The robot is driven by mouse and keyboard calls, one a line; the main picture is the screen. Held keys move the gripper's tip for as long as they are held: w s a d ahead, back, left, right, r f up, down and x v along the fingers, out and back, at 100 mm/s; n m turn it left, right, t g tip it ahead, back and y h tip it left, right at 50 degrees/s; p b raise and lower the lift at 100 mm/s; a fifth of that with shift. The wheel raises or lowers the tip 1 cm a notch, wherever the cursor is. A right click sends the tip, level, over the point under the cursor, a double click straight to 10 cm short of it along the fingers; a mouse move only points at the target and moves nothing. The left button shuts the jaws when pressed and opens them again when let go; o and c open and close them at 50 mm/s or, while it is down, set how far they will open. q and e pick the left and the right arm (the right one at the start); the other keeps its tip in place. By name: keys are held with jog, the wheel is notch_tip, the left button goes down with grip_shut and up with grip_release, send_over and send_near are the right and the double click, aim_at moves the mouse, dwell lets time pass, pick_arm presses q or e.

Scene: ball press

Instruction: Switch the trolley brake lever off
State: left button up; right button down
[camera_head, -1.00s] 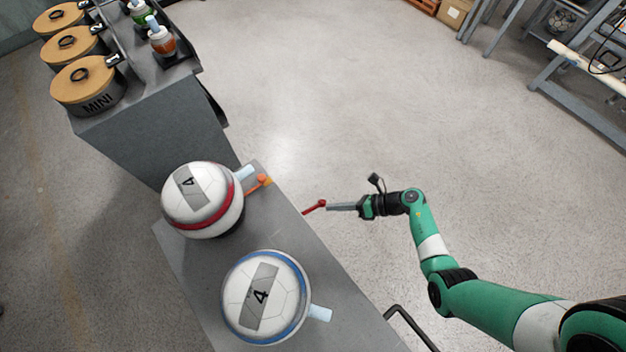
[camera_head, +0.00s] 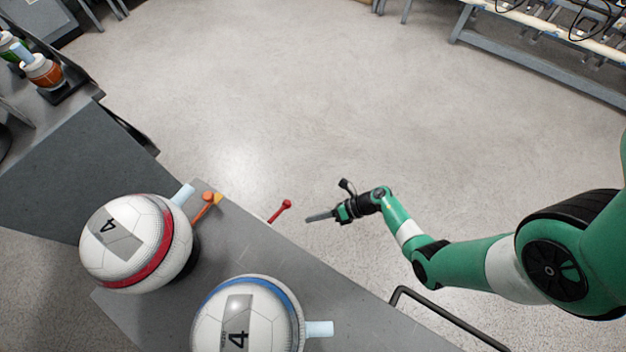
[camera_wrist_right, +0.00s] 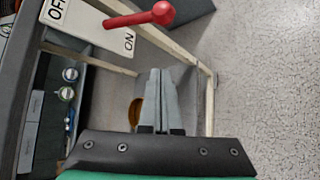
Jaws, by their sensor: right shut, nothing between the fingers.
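The red brake lever (camera_head: 280,210) sticks out from the side of the grey trolley (camera_head: 345,300), its round knob at the outer end. In the right wrist view the lever (camera_wrist_right: 140,18) shows large at the top, its knob lying toward the ON end of a white OFF/ON plate (camera_wrist_right: 85,24). My right gripper (camera_head: 308,219) is shut and empty, a little to the right of the lever in the head view. In the right wrist view its fingers (camera_wrist_right: 158,72) sit below the knob, apart from it. My left gripper is not in view.
Two white balls, one with a red band (camera_head: 140,240) and one with a blue band (camera_head: 245,322), sit on the trolley top. An orange lever (camera_head: 206,206) is at its corner. A black handle (camera_head: 445,312) juts from the near end. Open floor (camera_head: 330,100) lies beyond.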

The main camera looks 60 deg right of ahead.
aim_at(279, 212)
jog(key=b+x, duration=0.4)
jog(key=x, duration=0.4)
jog(key=d+r, duration=0.1)
jog(key=w+d+r, duration=0.1)
jog(key=d, duration=0.1)
jog(key=shift+r+p, duration=0.35)
jog(key=shift+r, duration=0.05)
jog(key=shift+r, duration=0.1)
